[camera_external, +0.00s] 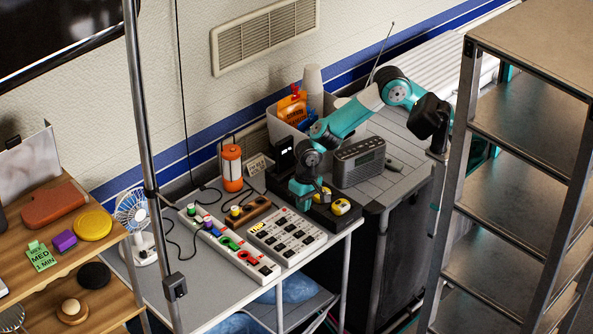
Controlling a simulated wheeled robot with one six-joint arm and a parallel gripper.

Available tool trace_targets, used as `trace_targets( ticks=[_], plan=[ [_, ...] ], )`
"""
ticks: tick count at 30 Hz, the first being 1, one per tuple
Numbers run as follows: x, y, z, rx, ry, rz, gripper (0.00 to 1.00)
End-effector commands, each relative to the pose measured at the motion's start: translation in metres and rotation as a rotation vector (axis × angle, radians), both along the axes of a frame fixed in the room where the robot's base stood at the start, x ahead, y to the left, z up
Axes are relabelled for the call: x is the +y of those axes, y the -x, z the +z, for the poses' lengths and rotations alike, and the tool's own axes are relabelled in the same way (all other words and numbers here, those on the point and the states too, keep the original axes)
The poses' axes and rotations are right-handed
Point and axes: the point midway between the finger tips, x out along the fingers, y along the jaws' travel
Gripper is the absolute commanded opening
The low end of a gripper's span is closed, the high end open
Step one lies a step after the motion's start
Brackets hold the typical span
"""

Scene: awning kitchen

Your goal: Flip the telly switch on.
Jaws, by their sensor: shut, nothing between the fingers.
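A white switch panel (287,237) with several dark-and-white switches lies on the grey table. A small yellow label (257,227) sits at its left end, too small to read, so I cannot tell which switch is the telly's or how it is set. A dark telly screen (55,32) hangs on the wall at the upper left. My arm reaches in from the right and bends down. My gripper (318,195) is shut and empty, small and partly hidden, over the black tray (343,219) just behind the panel's right end. I cannot tell whether it touches anything.
A white power strip (228,243) with coloured plugs lies left of the panel. Yellow items (341,207) sit in the tray. A grey radio (360,162), an orange lantern (231,168) and a fan (135,212) stand nearby. A metal rack (530,170) and a pole (150,170) rise in front.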

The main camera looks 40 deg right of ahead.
Motion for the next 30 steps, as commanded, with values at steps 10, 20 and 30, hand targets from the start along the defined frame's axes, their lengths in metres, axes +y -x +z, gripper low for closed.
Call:
trace_targets(
  ticks=[10,20,30],
  plan=[
    [-0.006,0.0,0.052,0.0,-0.002,0.0,0.0],
    [-0.007,0.0,0.057,0.001,0.001,0.0,0.0],
    [0.008,-0.001,0.058,-0.001,-0.001,0.001,0.0]
  ],
)
